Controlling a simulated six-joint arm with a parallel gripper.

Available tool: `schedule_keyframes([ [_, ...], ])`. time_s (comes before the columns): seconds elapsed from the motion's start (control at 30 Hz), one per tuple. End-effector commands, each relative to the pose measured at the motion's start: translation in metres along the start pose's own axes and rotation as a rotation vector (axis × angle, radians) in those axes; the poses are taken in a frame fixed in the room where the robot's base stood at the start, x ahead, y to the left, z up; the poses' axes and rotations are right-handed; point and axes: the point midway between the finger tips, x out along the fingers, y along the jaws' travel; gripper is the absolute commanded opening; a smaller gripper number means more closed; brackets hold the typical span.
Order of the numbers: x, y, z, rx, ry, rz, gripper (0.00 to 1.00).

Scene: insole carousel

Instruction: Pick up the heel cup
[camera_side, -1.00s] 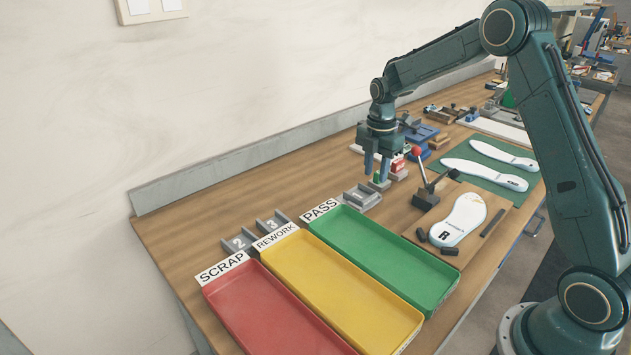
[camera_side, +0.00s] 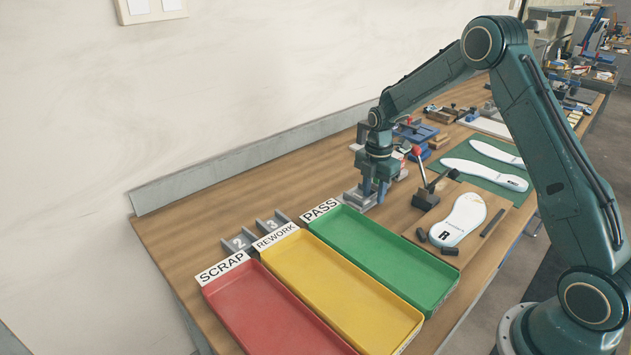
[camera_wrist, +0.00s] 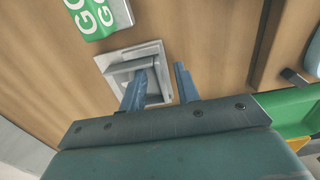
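I cannot make out a clear heel cup in either view. My gripper (camera_side: 375,193) is low over the grey holder (camera_side: 352,197) behind the green tray. In the wrist view my gripper (camera_wrist: 160,70) has its two blue fingers apart, with no object plainly held between them. The left finger overlaps the raised grey part of the holder (camera_wrist: 104,64), and the right finger is at its right side. I cannot tell whether they touch it. The fingers hide part of the holder.
Red (camera_side: 270,310), yellow (camera_side: 340,295) and green (camera_side: 390,255) trays stand in front. Two grey holders (camera_side: 255,233) marked 2 and 3 are to the left. A white insole (camera_side: 460,218) lies on a board at right. A green GO block (camera_wrist: 92,15) stands near the holder.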

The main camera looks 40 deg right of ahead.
Motion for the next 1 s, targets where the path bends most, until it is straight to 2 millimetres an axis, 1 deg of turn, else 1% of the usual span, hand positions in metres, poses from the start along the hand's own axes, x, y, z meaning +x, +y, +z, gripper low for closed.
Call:
schedule_keyframes([
  [0.1, 0.0025, 0.0001, 0.0, 0.0, 0.0, 0.001, 0.32],
  [0.53, 0.0021, 0.0002, 0.0001, 0.0, 0.0, 0.001, 0.32],
  [0.57, 0.0021, 0.0002, 0.0001, 0.0, 0.0, 0.001, 0.26],
  [0.6, 0.0021, 0.0002, 0.0001, 0.0, 0.0, 0.001, 0.18],
  [0.7, 0.002, 0.0002, 0.0, 0.0, 0.0, 0.001, 0.0],
  [1.0, 0.0019, 0.0003, 0.0001, 0.0, 0.0, 0.001, 0.0],
])
